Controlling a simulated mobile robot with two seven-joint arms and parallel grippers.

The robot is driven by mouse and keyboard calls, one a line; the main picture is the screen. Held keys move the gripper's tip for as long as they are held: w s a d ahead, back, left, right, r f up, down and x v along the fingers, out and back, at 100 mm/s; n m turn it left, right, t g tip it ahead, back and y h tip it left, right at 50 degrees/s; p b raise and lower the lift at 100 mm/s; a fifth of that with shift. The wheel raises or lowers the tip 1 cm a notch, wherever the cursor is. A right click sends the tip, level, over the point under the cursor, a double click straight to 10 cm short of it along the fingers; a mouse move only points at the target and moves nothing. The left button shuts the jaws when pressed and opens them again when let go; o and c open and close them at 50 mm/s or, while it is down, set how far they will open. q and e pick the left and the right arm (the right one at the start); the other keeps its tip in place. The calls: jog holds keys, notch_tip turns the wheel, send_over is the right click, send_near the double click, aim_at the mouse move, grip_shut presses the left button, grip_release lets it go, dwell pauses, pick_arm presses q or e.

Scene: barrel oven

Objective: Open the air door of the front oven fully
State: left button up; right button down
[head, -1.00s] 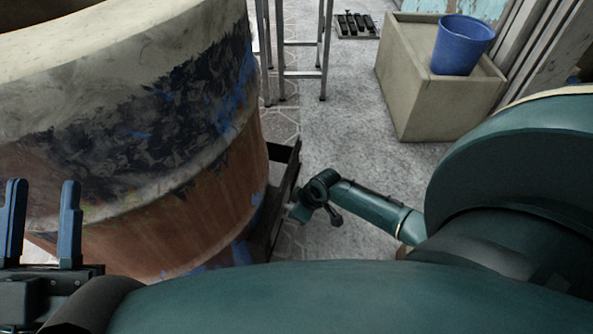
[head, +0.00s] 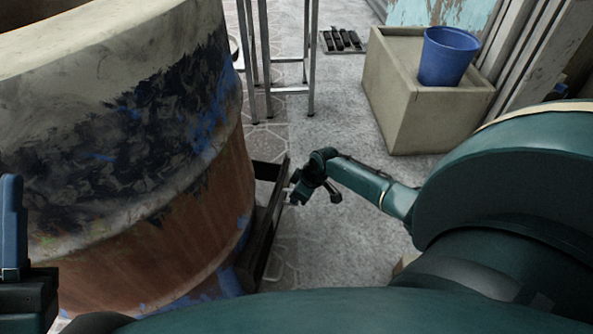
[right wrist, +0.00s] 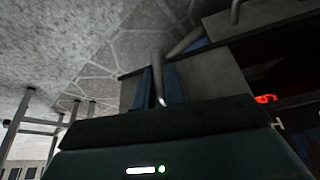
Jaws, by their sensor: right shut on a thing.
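The front oven (head: 130,150) is a large barrel with pale, dark blue and rust-brown patches, at the left of the head view. My right gripper (head: 296,196) is low beside its right side, just past a dark frame. In the right wrist view, its blue fingers (right wrist: 159,92) are shut on a metal bar handle (right wrist: 158,68). A grey panel (right wrist: 205,85), seemingly the air door, is behind them, beside a dark opening with a red glow (right wrist: 265,98). How far the door is open is unclear. One finger of my left gripper (head: 13,225) shows, empty, at the left edge.
A dark metal frame (head: 262,235) juts from the oven's right side. Metal stand legs (head: 308,75) are behind it. A beige box (head: 395,100) with a blue bucket (head: 448,57) stands at the back right. The concrete floor between is clear.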

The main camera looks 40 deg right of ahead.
jog(key=shift+w+d+r, duration=0.1)
jog(key=shift+w+d, duration=0.05)
jog(key=shift+d, duration=0.15)
jog(key=c, duration=1.9)
grip_release()
jog(key=shift+c, duration=0.2)
pick_arm(q)
jog(key=shift+w, duration=0.1)
pick_arm(e)
jog(key=o, duration=0.5)
jog(key=shift+a, duration=0.1)
jog(key=shift+c, duration=0.2)
